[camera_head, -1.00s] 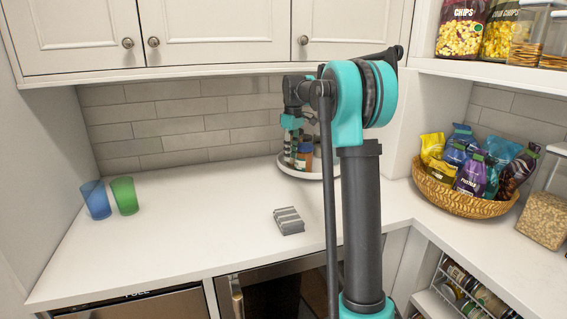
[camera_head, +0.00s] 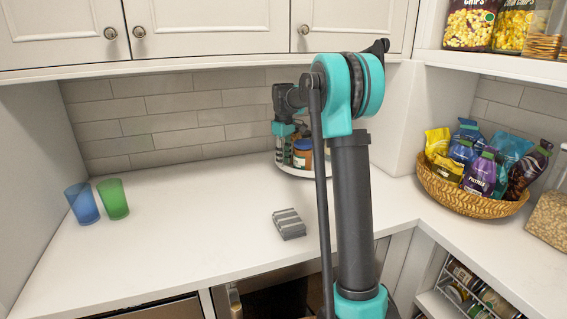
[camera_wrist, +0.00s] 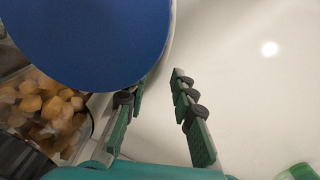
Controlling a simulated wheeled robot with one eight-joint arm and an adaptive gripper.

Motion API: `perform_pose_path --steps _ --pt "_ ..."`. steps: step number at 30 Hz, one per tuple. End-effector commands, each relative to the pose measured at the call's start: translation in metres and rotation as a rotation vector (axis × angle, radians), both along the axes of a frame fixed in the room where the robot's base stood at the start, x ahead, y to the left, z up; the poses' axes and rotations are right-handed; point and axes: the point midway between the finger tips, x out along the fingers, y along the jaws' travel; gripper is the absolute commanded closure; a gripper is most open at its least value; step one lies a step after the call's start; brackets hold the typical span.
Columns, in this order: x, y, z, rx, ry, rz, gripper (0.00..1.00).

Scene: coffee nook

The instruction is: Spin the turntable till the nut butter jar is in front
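The white turntable (camera_head: 300,173) stands at the back of the counter, partly hidden behind my arm. A squat jar with a blue lid and amber-brown body (camera_head: 302,155) stands on it, just right of my gripper (camera_head: 284,152). Its label is too small to read, so I cannot tell if it is the nut butter jar. In the wrist view a large blue lid (camera_wrist: 90,35) fills the upper left. There my gripper's green fingers (camera_wrist: 160,82) are apart, with no object seen between the tips. The left finger is close beside the lid and partly hidden.
A clear container of round tan pieces (camera_wrist: 40,108) is at the wrist view's left. A grey striped block (camera_head: 289,223) lies on the counter, with a blue cup (camera_head: 82,203) and green cup (camera_head: 113,199) at left. A basket of bags (camera_head: 470,200) stands at right.

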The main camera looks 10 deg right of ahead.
Motion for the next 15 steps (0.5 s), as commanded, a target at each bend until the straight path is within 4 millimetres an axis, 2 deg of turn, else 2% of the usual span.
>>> perform_pose_path --steps 6,14,15 --pt "0.000 0.000 -0.016 0.000 0.000 0.000 0.75" --pt "0.000 0.000 -0.017 0.000 0.000 0.000 0.75" --pt "0.000 0.000 -0.017 0.000 0.000 0.000 0.80"
